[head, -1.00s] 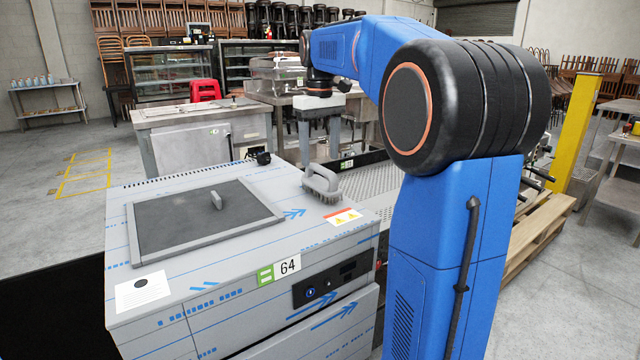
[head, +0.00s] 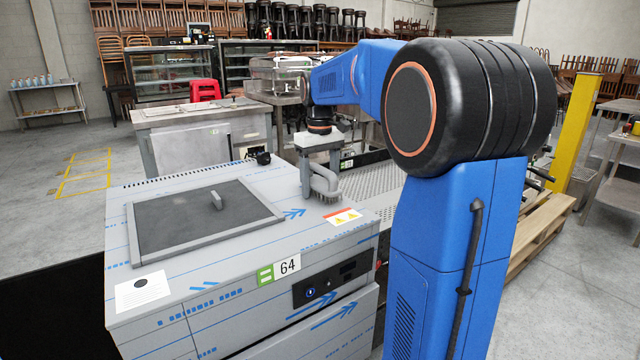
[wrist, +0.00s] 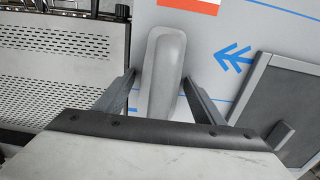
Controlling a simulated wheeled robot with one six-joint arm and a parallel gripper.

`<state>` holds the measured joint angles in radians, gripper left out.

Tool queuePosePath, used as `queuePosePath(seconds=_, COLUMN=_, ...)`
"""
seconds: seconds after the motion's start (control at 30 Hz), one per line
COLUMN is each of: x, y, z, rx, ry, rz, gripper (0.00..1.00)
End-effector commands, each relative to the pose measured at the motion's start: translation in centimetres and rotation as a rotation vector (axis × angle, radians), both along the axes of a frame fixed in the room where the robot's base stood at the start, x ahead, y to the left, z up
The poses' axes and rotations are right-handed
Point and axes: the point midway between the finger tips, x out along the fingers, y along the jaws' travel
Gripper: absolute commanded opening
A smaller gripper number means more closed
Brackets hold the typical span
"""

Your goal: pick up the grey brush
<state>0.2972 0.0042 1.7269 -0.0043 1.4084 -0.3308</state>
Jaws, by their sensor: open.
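The grey brush (head: 325,181) stands on the top right of the steel machine, bristles down, with its handle uppermost. In the wrist view its grey handle (wrist: 164,75) runs between the two open fingers of my gripper (wrist: 163,90), with a gap on each side. My gripper (head: 318,172) in the head view is right at the brush, fingers pointing down, and partly hides it. The bristles are hidden in the wrist view.
The steel machine (head: 180,290) has a dark lid (head: 180,225) with a small handle left of the brush. A black item (head: 262,157) lies at its back edge. A perforated metal surface (head: 375,180) adjoins on the right.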

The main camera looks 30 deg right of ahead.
Motion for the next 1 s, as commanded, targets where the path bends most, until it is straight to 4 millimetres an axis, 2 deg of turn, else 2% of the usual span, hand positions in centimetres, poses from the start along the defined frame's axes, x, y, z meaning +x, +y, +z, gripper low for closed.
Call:
queuePosePath(seconds=0.1, x=0.0, y=0.0, z=0.0, rx=0.000, ry=0.000, rz=0.000, gripper=0.63)
queuePosePath(seconds=0.27, x=0.0, y=0.0, z=0.0, rx=0.000, ry=0.000, rz=0.000, gripper=0.25)
queuePosePath(seconds=0.37, x=0.0, y=0.0, z=0.0, rx=0.000, ry=0.000, rz=0.000, gripper=0.17)
queuePosePath(seconds=0.57, x=0.0, y=0.0, z=0.2, rx=0.000, ry=0.000, rz=0.000, gripper=0.17)
queuePosePath(seconds=0.67, x=0.0, y=0.0, z=0.9, rx=0.000, ry=0.000, rz=0.000, gripper=0.17)
queuePosePath(seconds=1.0, x=0.1, y=0.0, z=6.7, rx=-0.001, ry=-0.003, rz=0.000, gripper=0.17)
